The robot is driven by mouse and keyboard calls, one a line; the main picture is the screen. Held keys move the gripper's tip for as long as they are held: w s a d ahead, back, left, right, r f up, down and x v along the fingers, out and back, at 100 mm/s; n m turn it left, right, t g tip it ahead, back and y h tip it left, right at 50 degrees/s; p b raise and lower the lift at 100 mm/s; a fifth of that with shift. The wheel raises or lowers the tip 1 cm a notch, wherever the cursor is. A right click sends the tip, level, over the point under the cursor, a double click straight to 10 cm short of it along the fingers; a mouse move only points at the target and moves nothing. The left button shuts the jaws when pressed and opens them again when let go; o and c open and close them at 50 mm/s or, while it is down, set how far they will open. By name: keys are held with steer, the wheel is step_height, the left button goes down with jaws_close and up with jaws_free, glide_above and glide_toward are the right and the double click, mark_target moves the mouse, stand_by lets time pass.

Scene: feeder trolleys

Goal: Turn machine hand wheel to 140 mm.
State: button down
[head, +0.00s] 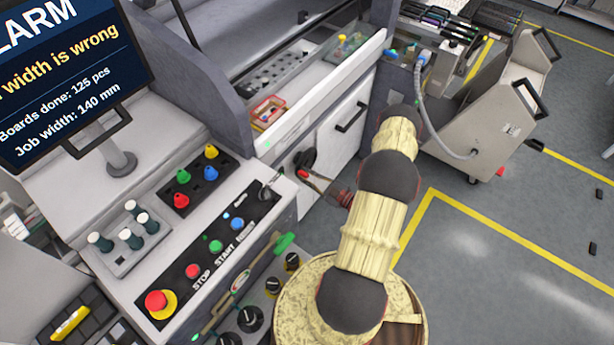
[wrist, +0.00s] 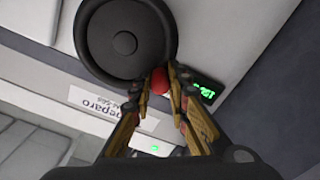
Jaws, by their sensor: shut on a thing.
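The machine hand wheel (wrist: 112,22) is a round black disc with a grey hub, upper left in the wrist view. In the head view it (head: 305,158) is a small dark shape on the machine's white front, partly hidden. Its red knob (wrist: 158,81) sits at the wheel's rim. My gripper (wrist: 161,74) is shut on the knob, one finger on each side. A small display with green digits (wrist: 206,91) is right of the fingers, partly covered, its number unclear. The monitor (head: 75,75) shows an alarm about wrong width and "Job width: 140 mm".
A control panel (head: 215,235) with buttons and a red stop knob lies left of my arm. A white door with a black handle (head: 350,115) is beside the wheel. A trolley (head: 495,110) stands at the right. Grey floor with yellow lines (head: 500,235) is open at lower right.

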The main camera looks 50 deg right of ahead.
steer(key=shift+d+r, duration=0.1)
steer(key=shift+r, duration=0.05)
stand_by(0.3)
steer(key=c, duration=1.7)
jaws_free()
steer(key=s, duration=0.8)
steer(key=s+d, duration=0.1)
steer(key=s, duration=0.3)
